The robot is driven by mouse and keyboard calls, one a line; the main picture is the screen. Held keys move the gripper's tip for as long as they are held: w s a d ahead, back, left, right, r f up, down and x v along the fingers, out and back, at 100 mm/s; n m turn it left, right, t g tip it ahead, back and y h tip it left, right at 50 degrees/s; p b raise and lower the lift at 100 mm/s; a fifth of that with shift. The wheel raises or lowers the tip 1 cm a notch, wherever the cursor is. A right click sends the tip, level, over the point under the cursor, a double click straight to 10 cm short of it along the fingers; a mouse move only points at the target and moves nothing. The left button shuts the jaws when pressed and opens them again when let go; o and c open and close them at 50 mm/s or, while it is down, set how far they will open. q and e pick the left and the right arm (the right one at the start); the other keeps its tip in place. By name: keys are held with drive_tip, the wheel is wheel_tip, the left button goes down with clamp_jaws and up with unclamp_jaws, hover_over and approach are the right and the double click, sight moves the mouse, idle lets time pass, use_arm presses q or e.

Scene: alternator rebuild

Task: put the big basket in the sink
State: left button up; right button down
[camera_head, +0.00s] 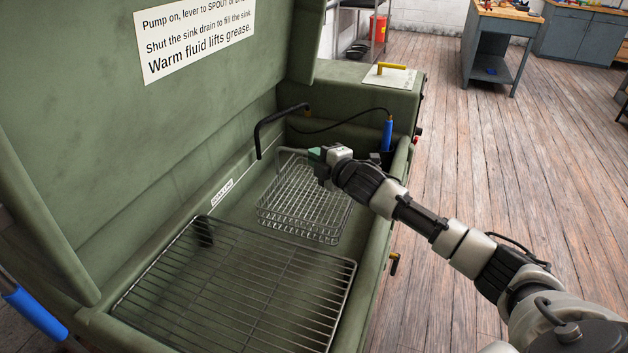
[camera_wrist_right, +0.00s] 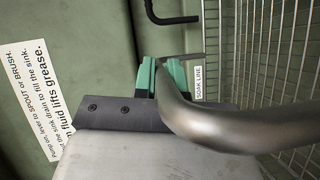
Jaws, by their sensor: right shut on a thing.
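The big wire basket (camera_head: 305,203) is in the back part of the green sink (camera_head: 240,196), inside its walls. I cannot tell whether its bottom touches the sink floor. My right gripper (camera_head: 316,158) is shut on the basket's upright handle (camera_head: 290,151) at its top. My left gripper is not in view.
A wire rack (camera_head: 240,285) covers the sink's near part. A black spout (camera_head: 277,122) bends over behind the basket. A blue-handled brush (camera_head: 387,134) on a cord stands at the back right corner. The raised lid (camera_head: 150,120) walls off the left.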

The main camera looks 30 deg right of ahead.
wheel_tip(320, 180, down, 5)
drive_tip(key=shift+r, duration=0.2)
drive_tip(key=shift+f, duration=0.25)
drive_tip(key=shift+f, duration=0.15)
drive_tip(key=c, duration=1.2)
unclamp_jaws()
